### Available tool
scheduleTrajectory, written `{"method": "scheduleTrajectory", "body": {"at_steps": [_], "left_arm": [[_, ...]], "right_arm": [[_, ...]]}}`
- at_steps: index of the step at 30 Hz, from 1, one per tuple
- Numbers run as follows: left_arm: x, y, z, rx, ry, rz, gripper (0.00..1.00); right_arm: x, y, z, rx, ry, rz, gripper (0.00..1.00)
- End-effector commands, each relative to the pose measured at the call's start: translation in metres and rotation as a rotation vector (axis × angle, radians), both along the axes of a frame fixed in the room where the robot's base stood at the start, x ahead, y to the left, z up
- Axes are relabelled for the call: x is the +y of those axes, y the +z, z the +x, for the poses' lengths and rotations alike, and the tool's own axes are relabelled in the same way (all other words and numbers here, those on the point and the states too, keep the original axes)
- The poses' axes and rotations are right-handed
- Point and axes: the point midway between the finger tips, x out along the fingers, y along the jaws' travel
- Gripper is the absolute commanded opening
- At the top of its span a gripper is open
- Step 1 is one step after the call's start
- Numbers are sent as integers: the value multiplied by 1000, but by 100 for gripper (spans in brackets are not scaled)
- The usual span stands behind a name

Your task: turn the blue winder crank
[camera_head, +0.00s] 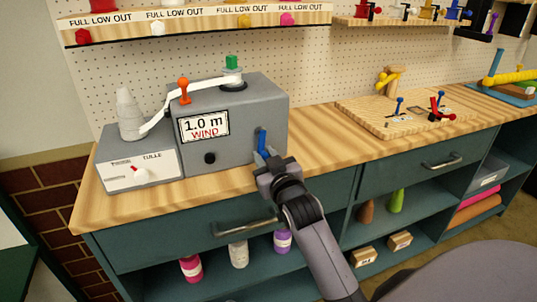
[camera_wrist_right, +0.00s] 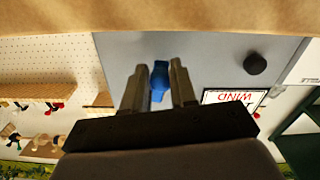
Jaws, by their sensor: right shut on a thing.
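The winder (camera_head: 246,110) is a grey box on the wooden counter, with a "1.0 m WIND" sign (camera_head: 204,125) on its front. Its blue crank (camera_head: 262,141) stands at the right of that front face, roughly upright. My right gripper (camera_head: 272,164) is shut on the lower part of the blue crank. In the right wrist view the crank (camera_wrist_right: 160,80) shows between the two fingers (camera_wrist_right: 158,88). My left gripper is not in view.
A white ribbon (camera_head: 160,113) runs from a tulle box (camera_head: 137,167) past an orange lever (camera_head: 184,90) to a green-topped spool (camera_head: 232,66). A black knob (camera_head: 210,158) sits left of the crank. The counter right of the winder (camera_head: 325,140) is clear up to a wooden board (camera_head: 375,122).

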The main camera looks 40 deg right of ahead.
Motion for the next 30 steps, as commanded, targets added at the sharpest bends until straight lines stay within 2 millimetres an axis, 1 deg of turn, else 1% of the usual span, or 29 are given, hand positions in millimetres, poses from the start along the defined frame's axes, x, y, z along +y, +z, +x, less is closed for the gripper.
{"method": "scheduleTrajectory", "body": {"at_steps": [1,17,18,20,30], "left_arm": [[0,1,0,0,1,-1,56],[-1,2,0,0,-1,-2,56],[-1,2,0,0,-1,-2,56],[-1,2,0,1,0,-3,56],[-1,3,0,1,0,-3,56]], "right_arm": [[5,-1,1,0,8,14,0],[5,1,1,-9,7,34,0],[5,1,1,-9,7,34,30],[5,1,1,-10,6,34,50],[2,1,1,-9,2,32,50]]}}
